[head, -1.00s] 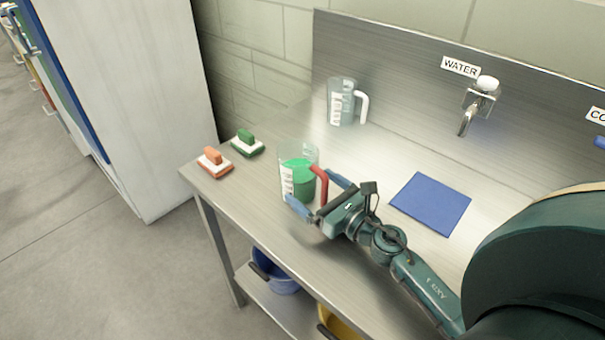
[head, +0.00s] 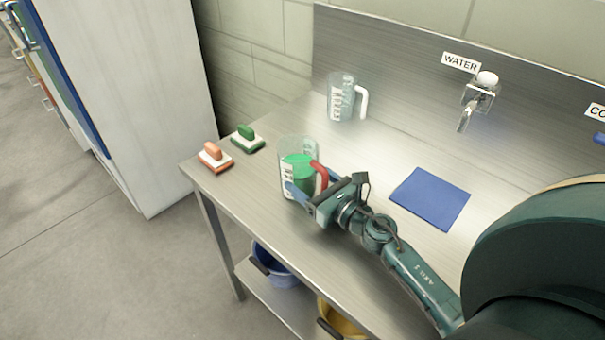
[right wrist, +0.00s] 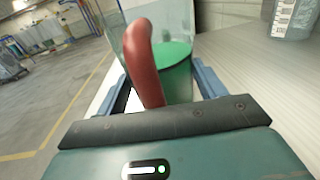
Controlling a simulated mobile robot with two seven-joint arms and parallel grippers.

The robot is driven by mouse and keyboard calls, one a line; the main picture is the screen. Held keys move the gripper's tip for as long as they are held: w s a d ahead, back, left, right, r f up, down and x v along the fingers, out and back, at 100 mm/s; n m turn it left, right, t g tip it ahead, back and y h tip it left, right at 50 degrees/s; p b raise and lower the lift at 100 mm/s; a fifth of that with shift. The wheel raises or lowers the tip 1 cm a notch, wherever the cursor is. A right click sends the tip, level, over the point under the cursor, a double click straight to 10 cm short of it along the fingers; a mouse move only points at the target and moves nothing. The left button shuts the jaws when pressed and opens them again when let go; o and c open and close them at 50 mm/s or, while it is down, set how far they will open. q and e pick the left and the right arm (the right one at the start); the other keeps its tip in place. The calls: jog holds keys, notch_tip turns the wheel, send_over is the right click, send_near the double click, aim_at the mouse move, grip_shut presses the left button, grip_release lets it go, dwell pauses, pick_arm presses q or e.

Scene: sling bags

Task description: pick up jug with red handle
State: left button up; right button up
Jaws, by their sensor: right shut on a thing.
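The jug with the red handle (head: 297,172) is clear, holds green liquid and stands near the left end of the steel table. Its red handle (head: 321,174) points toward my right gripper (head: 312,188). In the right wrist view the red handle (right wrist: 143,62) rises between the two blue fingers, in front of the green liquid (right wrist: 176,72). My right gripper is shut on the jug, with one finger on each side of it. I cannot tell whether the jug's base is clear of the table. My left gripper is not in view.
A clear jug with a white handle (head: 341,98) stands behind. An orange brush (head: 214,157) and a green brush (head: 247,138) lie to the left. A blue cloth (head: 431,198) lies to the right, below the water tap (head: 478,98). Buckets (head: 278,265) sit on the lower shelf.

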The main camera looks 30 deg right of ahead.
jog(key=c, duration=0.3)
jog(key=shift+r, duration=0.1)
jog(key=shift+c, duration=0.3)
jog(key=shift+r, duration=0.1)
